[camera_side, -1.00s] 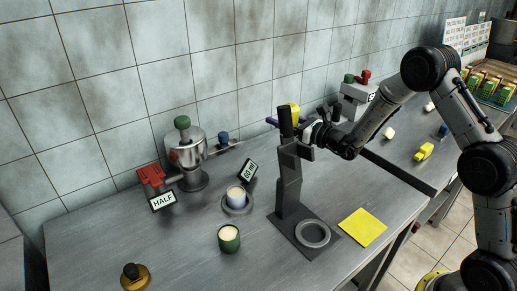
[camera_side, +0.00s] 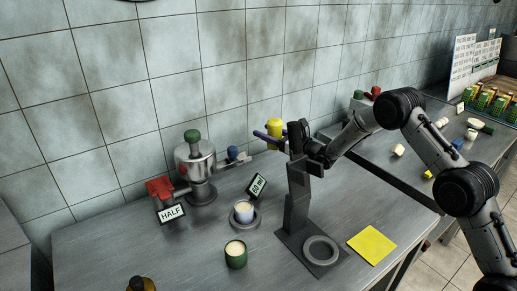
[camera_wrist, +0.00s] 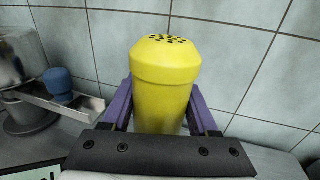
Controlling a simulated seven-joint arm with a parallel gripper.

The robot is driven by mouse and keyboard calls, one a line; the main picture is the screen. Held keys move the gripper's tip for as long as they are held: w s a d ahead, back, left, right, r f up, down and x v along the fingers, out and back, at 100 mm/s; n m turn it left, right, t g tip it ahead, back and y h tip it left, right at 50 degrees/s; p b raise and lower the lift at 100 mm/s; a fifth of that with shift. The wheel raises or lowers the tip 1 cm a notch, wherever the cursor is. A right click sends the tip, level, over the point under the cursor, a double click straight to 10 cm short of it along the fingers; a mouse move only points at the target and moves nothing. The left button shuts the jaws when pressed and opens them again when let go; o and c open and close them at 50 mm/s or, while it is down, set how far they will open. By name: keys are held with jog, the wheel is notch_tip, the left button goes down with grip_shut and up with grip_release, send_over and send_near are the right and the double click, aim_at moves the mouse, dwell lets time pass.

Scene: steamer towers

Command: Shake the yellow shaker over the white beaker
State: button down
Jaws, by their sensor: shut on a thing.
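The yellow shaker (camera_side: 275,127) is held upright in my gripper (camera_side: 269,139), well above the counter near the wall. In the wrist view the shaker (camera_wrist: 166,72) stands between the purple fingers, with its dark-holed top up. A small white beaker (camera_side: 243,213) with pale contents stands on a round grey base beside the "60 ml" sign (camera_side: 257,187). My gripper is behind the beaker and to its right in the side view, not over it.
A dark upright stand (camera_side: 296,192) with a ring on its foot is right of the beaker and partly hides my wrist. A green cup (camera_side: 235,258), a metal dispenser (camera_side: 196,166) and a "HALF" sign (camera_side: 172,213) are nearby. A yellow sheet (camera_side: 372,245) lies right.

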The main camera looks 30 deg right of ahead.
aim_at(276, 136)
jog(key=w+f, duration=0.4)
jog(key=f, duration=0.1)
jog(key=shift+w, duration=0.25)
jog(key=shift+w+d+f, duration=0.1)
jog(key=shift+w+f, duration=0.1)
jog(key=shift+f, duration=0.7)
jog(key=shift+w+f, duration=0.2)
jog(key=shift+f, duration=0.7)
jog(key=shift+c, duration=0.8)
grip_release()
jog(key=shift+f, duration=0.2)
jog(key=shift+f, duration=0.1)
jog(key=v, duration=0.6)
jog(key=shift+s+d, duration=0.15)
jog(key=shift+s, duration=0.15)
jog(key=r, duration=0.5)
jog(key=s+r, duration=0.1)
jog(key=r, duration=0.2)
